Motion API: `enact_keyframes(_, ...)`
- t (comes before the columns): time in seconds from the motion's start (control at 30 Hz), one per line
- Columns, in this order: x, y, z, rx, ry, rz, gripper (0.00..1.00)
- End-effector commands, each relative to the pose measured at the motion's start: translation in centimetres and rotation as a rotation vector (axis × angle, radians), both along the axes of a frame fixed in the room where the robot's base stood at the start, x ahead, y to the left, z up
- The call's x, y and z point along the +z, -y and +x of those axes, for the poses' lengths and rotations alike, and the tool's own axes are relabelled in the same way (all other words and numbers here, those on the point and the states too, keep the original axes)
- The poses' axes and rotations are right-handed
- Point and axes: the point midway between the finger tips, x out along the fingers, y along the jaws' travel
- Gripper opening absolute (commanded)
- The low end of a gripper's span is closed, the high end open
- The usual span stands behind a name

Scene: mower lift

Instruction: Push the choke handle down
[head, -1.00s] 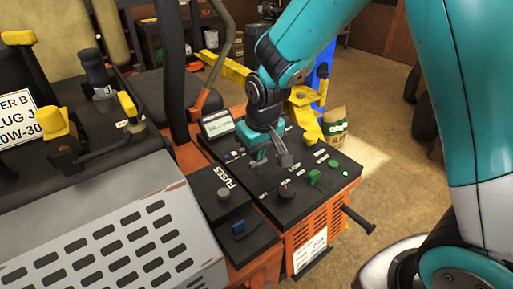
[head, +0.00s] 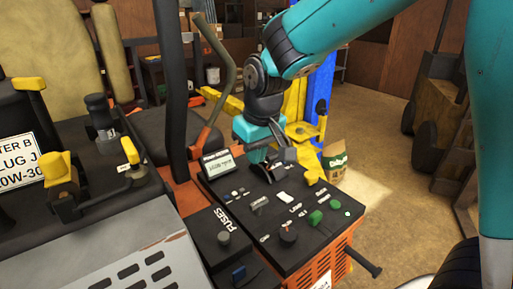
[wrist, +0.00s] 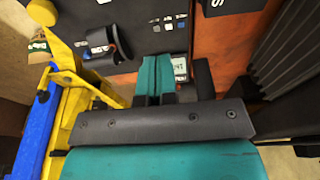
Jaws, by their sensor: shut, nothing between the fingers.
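The black control panel (head: 262,222) carries several knobs and levers. I cannot read a choke label, so I cannot tell which handle is the choke. My gripper (head: 260,156) is over the panel's far edge, right of the small display (head: 217,164). In the wrist view its teal fingers (wrist: 155,68) are together and empty, beside the display (wrist: 180,68). A dark handle (wrist: 103,46) stands left of them, apart from the fingertips.
A yellow frame (head: 302,110) and a blue post (head: 318,90) stand behind the panel. An upright black bar (head: 172,80) and a curved lever (head: 219,85) rise left of my gripper. Open floor (head: 385,170) lies to the right.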

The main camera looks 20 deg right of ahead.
Motion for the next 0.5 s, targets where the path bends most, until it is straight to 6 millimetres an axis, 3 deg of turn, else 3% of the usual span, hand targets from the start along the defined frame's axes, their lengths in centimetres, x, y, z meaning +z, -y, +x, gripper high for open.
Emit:
enact_keyframes(0.2, 2.3, 0.1, -0.4, 0.0, 0.002, 0.001, 0.0)
enact_keyframes(0.5, 2.7, 0.1, -0.5, 0.0, 0.0, 0.0, 0.0)
